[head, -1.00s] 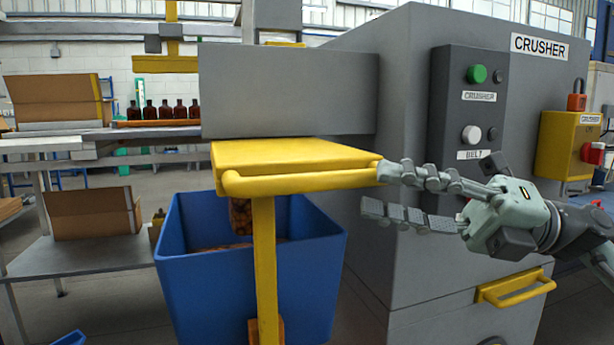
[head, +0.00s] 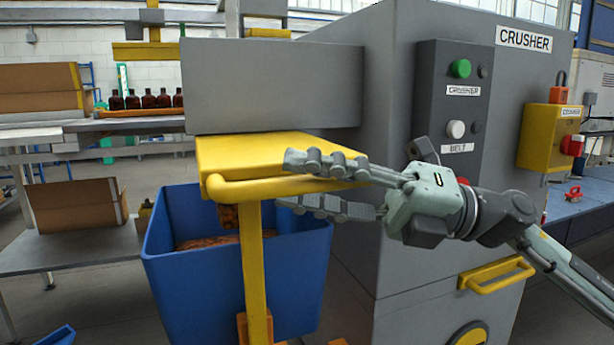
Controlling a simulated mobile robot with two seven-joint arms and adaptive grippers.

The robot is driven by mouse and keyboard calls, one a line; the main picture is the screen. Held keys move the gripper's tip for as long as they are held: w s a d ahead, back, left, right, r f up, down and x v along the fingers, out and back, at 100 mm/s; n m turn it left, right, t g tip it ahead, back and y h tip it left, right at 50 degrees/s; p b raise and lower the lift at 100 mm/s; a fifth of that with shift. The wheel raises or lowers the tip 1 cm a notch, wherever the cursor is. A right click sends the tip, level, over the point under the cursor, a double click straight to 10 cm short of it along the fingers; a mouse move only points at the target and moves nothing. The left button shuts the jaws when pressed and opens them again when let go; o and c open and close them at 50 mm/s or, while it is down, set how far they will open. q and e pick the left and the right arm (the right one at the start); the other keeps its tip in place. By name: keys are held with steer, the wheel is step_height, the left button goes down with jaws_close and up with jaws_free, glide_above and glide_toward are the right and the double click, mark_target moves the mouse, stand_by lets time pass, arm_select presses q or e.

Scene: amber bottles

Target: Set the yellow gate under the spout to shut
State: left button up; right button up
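The yellow gate (head: 255,152) is a flat plate below the grey spout (head: 275,85) and juts out toward me. A rounded yellow bar (head: 245,188) runs along its front edge. My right gripper (head: 285,182) reaches in from the right at this bar, its fingers spread. One finger crosses in front of the bar's right part and hides it; the other is below the bar. I cannot tell whether either finger touches it. My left gripper is not in view.
A blue bin (head: 195,290) with brown contents stands under the gate. A yellow post (head: 257,280) rises in front of it. The grey crusher cabinet (head: 400,250) with its button panel (head: 455,100) is at right. Amber bottles (head: 149,100) and cardboard boxes (head: 78,206) are at left.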

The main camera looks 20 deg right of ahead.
jaws_close()
stand_by(0.3)
stand_by(0.3)
